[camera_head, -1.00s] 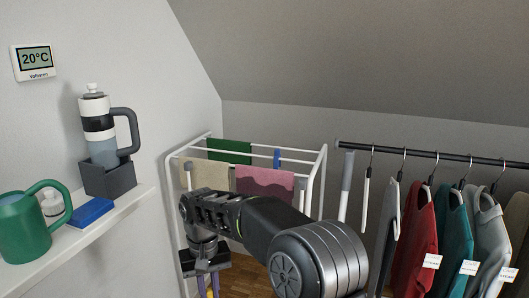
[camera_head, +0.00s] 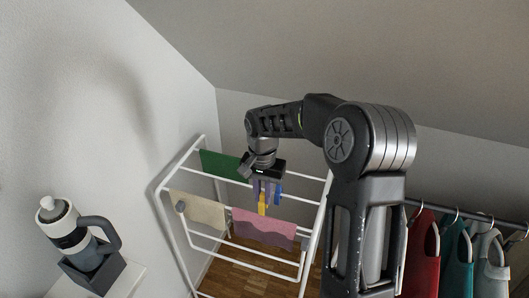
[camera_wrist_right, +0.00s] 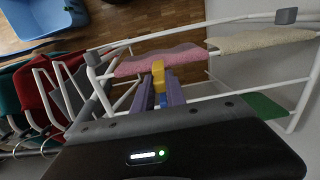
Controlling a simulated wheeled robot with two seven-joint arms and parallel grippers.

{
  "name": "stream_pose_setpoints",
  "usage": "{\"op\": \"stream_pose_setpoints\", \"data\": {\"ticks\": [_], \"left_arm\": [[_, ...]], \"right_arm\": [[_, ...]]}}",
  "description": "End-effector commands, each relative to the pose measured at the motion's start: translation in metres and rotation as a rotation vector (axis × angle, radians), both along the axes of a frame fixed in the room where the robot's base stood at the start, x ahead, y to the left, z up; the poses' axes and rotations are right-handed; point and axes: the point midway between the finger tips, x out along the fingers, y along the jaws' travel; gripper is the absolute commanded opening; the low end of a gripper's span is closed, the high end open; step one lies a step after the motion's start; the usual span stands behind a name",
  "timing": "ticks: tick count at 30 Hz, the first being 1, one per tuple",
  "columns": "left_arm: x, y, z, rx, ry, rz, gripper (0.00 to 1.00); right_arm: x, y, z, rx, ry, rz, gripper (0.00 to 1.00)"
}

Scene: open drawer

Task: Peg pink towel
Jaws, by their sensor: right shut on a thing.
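The pink towel (camera_head: 262,228) hangs over a front rail of the white drying rack, right of a beige towel; it also shows in the right wrist view (camera_wrist_right: 138,66). My right gripper (camera_head: 263,199) is above and just behind the pink towel's rail, pointing down. Its purple fingers are shut on a yellow peg (camera_wrist_right: 158,74), whose end points towards the pink towel. The peg appears close to the towel's top edge; whether they touch I cannot tell. My left gripper is not in view.
The white drying rack (camera_head: 166,213) also carries a beige towel (camera_head: 204,211) and a green towel (camera_head: 222,164). Clothes (camera_head: 423,258) hang on a rail at the right. A blue bin (camera_wrist_right: 45,15) is on the floor.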

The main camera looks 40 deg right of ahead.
Motion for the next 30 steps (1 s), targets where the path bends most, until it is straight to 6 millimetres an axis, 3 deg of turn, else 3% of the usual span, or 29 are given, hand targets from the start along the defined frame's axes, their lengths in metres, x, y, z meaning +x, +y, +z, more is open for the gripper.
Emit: {"op": "stream_pose_setpoints", "data": {"ticks": [17,30], "left_arm": [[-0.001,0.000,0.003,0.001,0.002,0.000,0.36],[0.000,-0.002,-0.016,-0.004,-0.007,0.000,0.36]], "right_arm": [[-0.002,0.000,0.004,0.000,0.000,-0.013,0.00],[-0.003,0.000,-0.024,0.001,0.002,-0.013,0.00]]}}
